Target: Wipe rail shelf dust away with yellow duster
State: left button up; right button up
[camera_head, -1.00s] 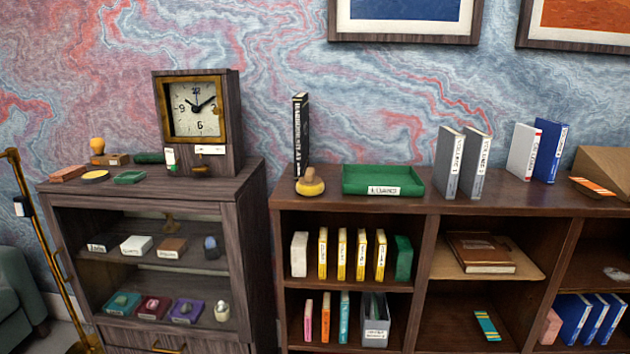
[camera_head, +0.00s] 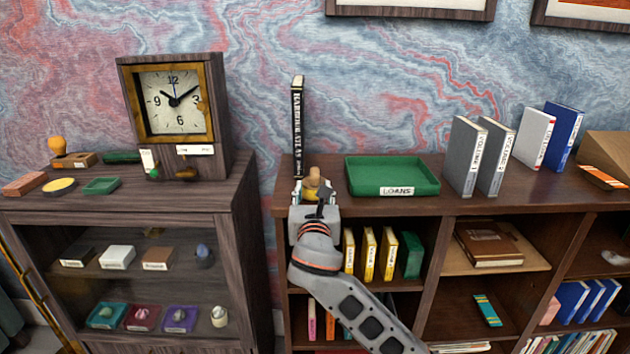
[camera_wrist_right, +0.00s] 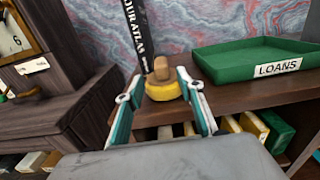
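The yellow duster (camera_wrist_right: 163,90), a round yellow pad with a tan wooden knob, rests on the shelf unit's top in front of an upright black book. In the head view the duster (camera_head: 313,181) is partly hidden by my right gripper (camera_head: 314,192). In the wrist view my right gripper (camera_wrist_right: 161,76) is open, its two fingers on either side of the duster; I cannot tell whether they touch it. A pale grey-white patch, perhaps the dust (camera_head: 615,258), lies on a shelf in the right compartment. My left gripper is out of view.
A green LOANS tray (camera_head: 392,175) stands just right of the duster, and the black book (camera_head: 297,125) close behind it. Grey volumes (camera_head: 475,155) stand farther right. A clock cabinet (camera_head: 235,200) is at left, across a narrow gap. Dividers separate the shelf compartments.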

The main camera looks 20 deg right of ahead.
aim_at(315, 171)
jog(key=shift+w+d, duration=0.2)
jog(key=shift+w, duration=0.35)
jog(key=shift+w+d+r, duration=0.15)
jog(key=shift+w+r, duration=0.2)
jog(key=shift+w, duration=0.1)
jog(key=shift+p+x, duration=0.3)
jog(key=shift+x, duration=2.1)
jog(key=shift+d+r, duration=0.1)
jog(key=shift+d, duration=0.05)
grip_shut()
